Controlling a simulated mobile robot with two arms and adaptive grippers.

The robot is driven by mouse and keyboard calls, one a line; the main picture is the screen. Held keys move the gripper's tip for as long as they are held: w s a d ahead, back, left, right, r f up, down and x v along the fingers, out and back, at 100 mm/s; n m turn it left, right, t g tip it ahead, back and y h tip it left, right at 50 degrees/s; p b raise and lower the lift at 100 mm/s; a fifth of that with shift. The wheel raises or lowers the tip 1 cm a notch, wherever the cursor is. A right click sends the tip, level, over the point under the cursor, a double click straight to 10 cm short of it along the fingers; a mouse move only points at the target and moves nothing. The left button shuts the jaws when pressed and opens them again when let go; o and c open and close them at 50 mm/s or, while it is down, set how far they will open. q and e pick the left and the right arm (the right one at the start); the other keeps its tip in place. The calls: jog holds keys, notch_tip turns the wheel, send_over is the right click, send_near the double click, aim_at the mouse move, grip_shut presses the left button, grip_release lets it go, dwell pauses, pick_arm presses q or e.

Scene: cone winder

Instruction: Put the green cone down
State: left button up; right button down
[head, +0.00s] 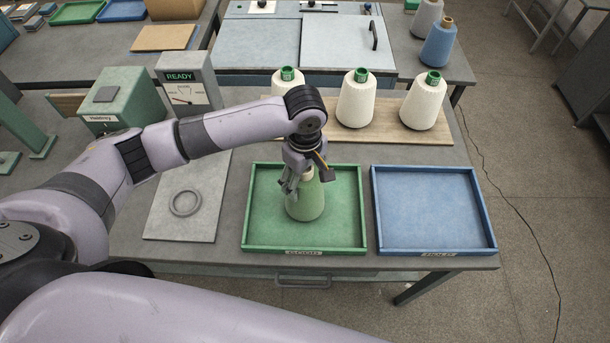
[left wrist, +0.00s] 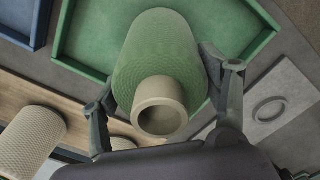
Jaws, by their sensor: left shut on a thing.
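The green cone (head: 306,202) is upright over the middle of the green tray (head: 247,215), which has a label on its front edge. It also shows large in the left wrist view (left wrist: 158,58), with its open tan tube end (left wrist: 160,107) toward the camera. My left gripper (head: 303,182) is shut on the green cone near its top, with a finger on each side. I cannot tell whether the cone's base touches the tray floor. My right gripper does not show.
The empty blue tray (head: 490,220) stands right of the green tray. Several white cones (head: 356,100) stand on a wooden board behind. A grey plate with a ring (head: 185,203) lies to the left. A scale reading READY (head: 188,82) stands behind that plate.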

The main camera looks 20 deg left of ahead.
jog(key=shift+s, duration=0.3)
pick_arm(q)
jog(key=shift+d+f, duration=0.1)
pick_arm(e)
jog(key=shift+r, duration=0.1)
pick_arm(q)
jog(key=o, duration=1.2)
jog(key=shift+o, duration=0.5)
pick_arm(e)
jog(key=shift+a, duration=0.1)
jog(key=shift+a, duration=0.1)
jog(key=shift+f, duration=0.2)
